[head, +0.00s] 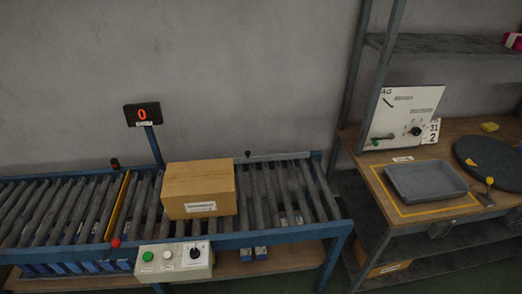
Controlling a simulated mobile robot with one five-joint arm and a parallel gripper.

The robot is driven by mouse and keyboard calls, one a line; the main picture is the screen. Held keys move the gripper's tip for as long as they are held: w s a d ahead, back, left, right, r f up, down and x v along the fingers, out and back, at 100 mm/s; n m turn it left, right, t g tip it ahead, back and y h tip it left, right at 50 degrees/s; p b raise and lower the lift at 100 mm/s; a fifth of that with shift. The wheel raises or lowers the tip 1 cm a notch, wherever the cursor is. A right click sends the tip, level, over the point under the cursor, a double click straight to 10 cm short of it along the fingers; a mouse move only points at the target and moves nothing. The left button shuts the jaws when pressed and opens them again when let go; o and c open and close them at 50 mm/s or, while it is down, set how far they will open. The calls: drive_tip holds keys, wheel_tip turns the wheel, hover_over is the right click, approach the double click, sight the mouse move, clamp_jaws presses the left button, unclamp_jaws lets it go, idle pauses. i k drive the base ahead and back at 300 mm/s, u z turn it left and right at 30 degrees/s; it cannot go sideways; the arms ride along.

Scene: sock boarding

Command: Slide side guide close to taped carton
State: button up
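A brown carton (199,188) with a white label on its front face sits on the roller conveyor (275,238), right of its middle. Whether it is taped is too small to tell. A light grey rail (280,156) with a dark knob at its left end runs along the conveyor's far edge, behind and to the right of the carton; it looks like the side guide. A gap of rollers shows between this rail and the carton. A yellow bar (122,206) crosses the rollers left of the carton, apart from it, with a red knob at its near end. My gripper is not in view.
A display (142,114) showing a red 0 stands on a post behind the conveyor. A control box (175,262) with a green button hangs at the front. A workbench at right holds a grey tray (427,180) and a dark round disc (490,163).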

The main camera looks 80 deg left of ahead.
sight(247, 159)
drive_tip(key=u, duration=3.95)
drive_tip(key=i, duration=1.5)
drive_tip(key=u, duration=0.05)
